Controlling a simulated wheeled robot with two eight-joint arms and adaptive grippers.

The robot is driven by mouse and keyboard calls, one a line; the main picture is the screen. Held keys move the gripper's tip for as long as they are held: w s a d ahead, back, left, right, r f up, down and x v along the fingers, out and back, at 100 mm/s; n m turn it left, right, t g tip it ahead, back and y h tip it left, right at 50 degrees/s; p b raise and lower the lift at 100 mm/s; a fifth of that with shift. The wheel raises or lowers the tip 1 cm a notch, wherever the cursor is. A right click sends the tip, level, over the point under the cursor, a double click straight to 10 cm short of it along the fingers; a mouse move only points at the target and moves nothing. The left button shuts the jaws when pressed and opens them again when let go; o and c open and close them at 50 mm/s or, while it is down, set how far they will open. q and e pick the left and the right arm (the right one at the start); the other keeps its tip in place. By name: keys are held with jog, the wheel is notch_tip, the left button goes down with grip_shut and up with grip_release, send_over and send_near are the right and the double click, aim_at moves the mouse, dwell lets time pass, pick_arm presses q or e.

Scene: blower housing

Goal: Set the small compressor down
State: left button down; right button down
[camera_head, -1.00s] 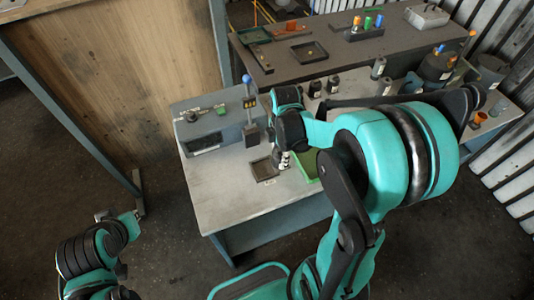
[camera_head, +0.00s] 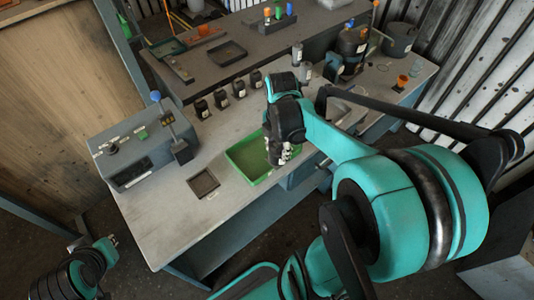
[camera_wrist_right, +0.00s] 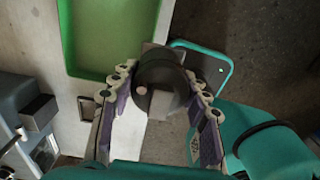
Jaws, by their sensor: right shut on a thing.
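My right gripper (camera_head: 284,156) hangs over the right end of a green tray (camera_head: 233,175) on the workbench. In the right wrist view, the gripper (camera_wrist_right: 160,100) is shut on a dark, short cylinder (camera_wrist_right: 158,80), which looks like the small compressor. The held piece is beside the green tray's rim (camera_wrist_right: 90,76) in that view; its height above the bench is hard to tell. In the head view the gripper hides it. My left gripper (camera_head: 104,246) is low at the left, away from the bench, and its fingers are not clear.
A small dark square tray (camera_head: 203,183) lies left of the green tray. A grey control box (camera_head: 128,158) stands at the bench's left. Several black canisters (camera_head: 221,98) stand in a row behind. The front left benchtop (camera_head: 155,220) is clear.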

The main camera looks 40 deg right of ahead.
jog(key=w+a+f+b, duration=0.1)
jog(key=w+f, duration=0.1)
jog(key=w, duration=0.1)
jog(key=w+a+f+b, duration=0.1)
jog(key=w+f, duration=0.1)
jog(key=w, duration=0.1)
jog(key=w+a+f+b, duration=0.1)
jog(key=w+a+f, duration=0.1)
jog(key=w, duration=0.1)
jog(key=shift+w+f, duration=0.15)
jog(key=shift+w, duration=0.25)
jog(key=shift+f+b, duration=0.7)
jog(key=shift+f, duration=1.3)
jog(key=shift+a, duration=0.1)
jog(key=shift+f, duration=0.2)
jog(key=c, duration=0.8)
grip_release()
jog(key=shift+o, duration=0.2)
jog(key=shift+r, duration=0.15)
